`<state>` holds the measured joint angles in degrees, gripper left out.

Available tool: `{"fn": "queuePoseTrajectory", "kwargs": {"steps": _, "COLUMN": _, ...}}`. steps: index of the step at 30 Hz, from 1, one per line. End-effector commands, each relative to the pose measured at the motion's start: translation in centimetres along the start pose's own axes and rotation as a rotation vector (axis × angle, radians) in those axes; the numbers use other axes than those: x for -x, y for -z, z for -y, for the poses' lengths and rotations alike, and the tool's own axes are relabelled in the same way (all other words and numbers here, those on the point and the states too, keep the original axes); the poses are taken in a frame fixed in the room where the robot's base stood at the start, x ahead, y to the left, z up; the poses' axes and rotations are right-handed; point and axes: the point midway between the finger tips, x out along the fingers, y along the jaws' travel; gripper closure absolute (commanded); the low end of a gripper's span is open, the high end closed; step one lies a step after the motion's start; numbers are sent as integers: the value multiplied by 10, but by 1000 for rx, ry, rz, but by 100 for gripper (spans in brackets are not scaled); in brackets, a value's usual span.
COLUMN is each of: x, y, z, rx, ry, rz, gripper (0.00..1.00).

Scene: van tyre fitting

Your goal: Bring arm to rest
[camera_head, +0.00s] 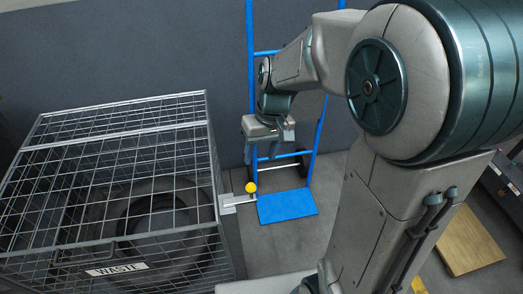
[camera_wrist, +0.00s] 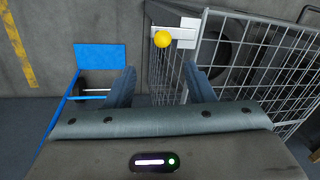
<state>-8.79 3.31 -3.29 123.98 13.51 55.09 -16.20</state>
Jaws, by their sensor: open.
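My gripper (camera_head: 262,152) hangs at the end of my bent arm, fingers down, in front of the blue hand truck and right of the waste cage. The wrist view shows its two fingers (camera_wrist: 160,78) spread apart with nothing held between them. The yellow knob (camera_head: 251,187) sits on the pale latch at the cage's right edge, below the gripper in the head view. In the wrist view the knob (camera_wrist: 162,39) appears beyond the fingertips, apart from them.
The wire-mesh waste cage (camera_head: 118,128) has its lid down, with a dark tyre (camera_head: 155,225) inside. The blue hand truck (camera_head: 288,206) stands by the grey wall. A wooden board (camera_head: 468,240) lies at the right. Bare floor shows between cage and arm.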

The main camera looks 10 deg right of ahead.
Motion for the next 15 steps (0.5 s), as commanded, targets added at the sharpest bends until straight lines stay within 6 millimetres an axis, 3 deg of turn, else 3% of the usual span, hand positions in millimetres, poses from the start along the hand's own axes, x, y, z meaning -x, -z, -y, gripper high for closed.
{"fn": "queuePoseTrajectory", "kwargs": {"steps": 15, "x": 4, "y": -3, "z": -1, "rx": -4, "ry": -5, "rz": -8, "gripper": 51}}
